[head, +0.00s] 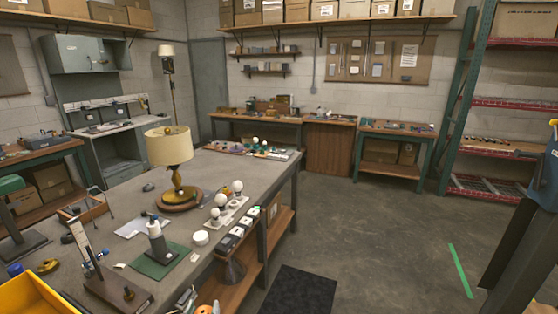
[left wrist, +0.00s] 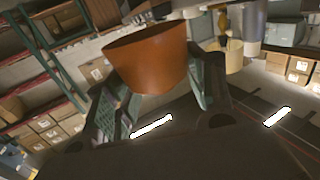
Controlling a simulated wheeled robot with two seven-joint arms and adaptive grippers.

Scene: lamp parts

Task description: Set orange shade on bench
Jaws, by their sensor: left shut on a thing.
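The orange shade (left wrist: 148,60) shows in the left wrist view, between the two fingers of my left gripper (left wrist: 151,66). The gripper is shut on it, and the shade's wide open rim shows at the top of the picture. I cannot make out this gripper or the orange shade in the head view. The grey bench (head: 228,172) runs across the left and middle of the head view. My right gripper is in neither view.
A lamp with a cream shade (head: 168,146) stands on the bench. Near it are a bulb rack (head: 229,212), a bottle on a green mat (head: 152,267), and a yellow bin (head: 30,296) at the near left. Bare bench lies behind and right of the lamp.

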